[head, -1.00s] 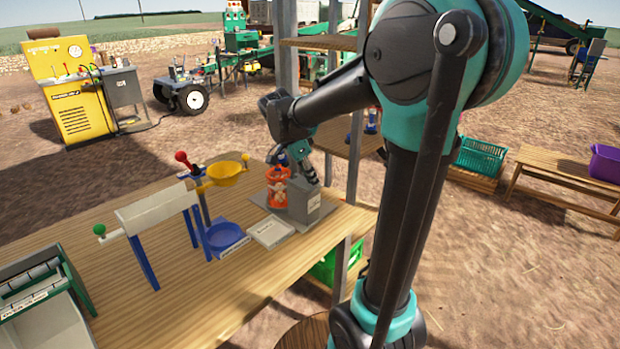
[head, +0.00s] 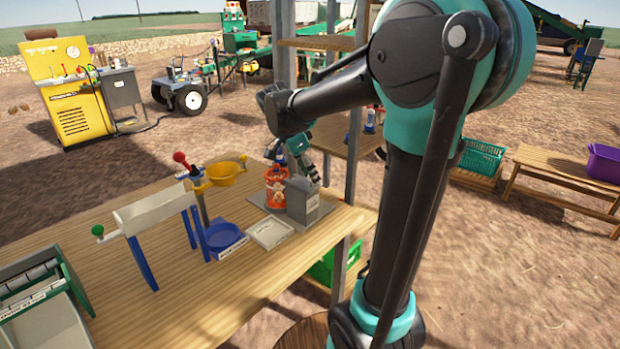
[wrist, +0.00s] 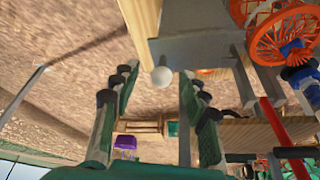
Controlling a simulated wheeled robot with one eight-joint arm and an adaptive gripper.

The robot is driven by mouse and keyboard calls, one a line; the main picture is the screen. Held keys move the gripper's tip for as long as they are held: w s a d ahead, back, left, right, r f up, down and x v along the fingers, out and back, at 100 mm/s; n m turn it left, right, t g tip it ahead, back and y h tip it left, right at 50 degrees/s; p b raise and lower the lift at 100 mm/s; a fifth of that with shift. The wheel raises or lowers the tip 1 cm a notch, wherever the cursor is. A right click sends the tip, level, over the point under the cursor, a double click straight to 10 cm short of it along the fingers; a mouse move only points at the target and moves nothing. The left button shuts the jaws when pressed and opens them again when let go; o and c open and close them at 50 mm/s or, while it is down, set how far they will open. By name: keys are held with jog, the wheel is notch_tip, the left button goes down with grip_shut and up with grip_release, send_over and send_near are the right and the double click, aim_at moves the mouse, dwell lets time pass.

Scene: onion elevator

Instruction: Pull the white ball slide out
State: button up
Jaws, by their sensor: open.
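In the wrist view a small white ball (wrist: 161,76) sticks out from the underside or edge of a grey housing (wrist: 195,50). My gripper (wrist: 157,82) is open, with one finger on each side of the ball. I cannot tell whether the fingertips touch it. In the head view my gripper (head: 312,166) is at the far right side of the grey box (head: 302,203), which partly hides the fingers. The ball is hidden in the head view.
An orange basket-like part (head: 275,186) stands beside the grey box and shows in the wrist view (wrist: 283,32). A metal post (head: 352,110) stands close to the right.

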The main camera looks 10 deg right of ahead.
jog(key=shift+r, duration=2.2)
